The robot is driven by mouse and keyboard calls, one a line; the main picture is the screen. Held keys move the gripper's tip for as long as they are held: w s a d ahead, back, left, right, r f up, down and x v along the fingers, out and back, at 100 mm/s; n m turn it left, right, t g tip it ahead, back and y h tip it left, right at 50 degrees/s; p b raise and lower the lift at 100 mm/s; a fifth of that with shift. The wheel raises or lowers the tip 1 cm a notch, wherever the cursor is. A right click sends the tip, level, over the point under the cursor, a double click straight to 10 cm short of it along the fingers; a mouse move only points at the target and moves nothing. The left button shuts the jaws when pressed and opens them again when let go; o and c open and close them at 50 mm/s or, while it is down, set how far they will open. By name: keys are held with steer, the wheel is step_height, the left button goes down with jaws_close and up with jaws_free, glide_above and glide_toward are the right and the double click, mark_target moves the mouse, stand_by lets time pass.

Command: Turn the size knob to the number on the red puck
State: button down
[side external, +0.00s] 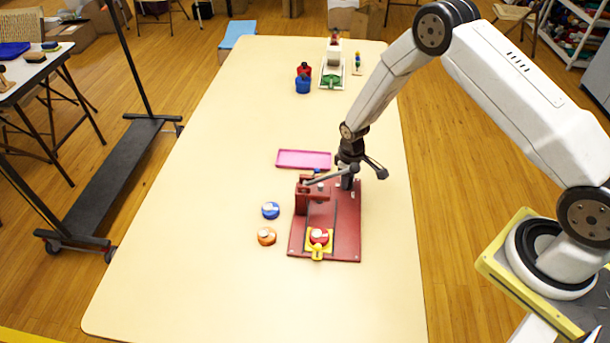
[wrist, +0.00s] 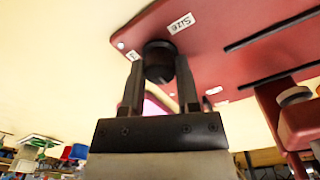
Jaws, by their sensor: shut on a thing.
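The size knob (wrist: 158,58) is a dark round knob on the red board (side external: 340,245), beside a white SIZE label (wrist: 181,23) in the wrist view. My gripper (wrist: 160,75) has one finger on each side of the knob and is shut on it. In the side view my gripper (side external: 347,180) reaches down at the board's back right and hides the knob. The red puck (side external: 319,236) sits in a yellow holder (side external: 317,253) at the board's front. Its pale top mark is too small to read. A small white label (wrist: 132,55) beside the knob is also unreadable.
A red press-like fixture with a grey lever (side external: 328,177) stands on the board's left, close to my gripper. A blue puck (side external: 270,210) and an orange puck (side external: 267,237) lie left of the board. A pink tray (side external: 303,159) lies behind. The front table is clear.

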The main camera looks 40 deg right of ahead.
stand_by(0.3)
steer(key=shift+c, duration=1.6)
jaws_free()
steer(key=shift+r, duration=0.1)
steer(key=shift+a+r, duration=0.1)
steer(key=shift+r, duration=3.75)
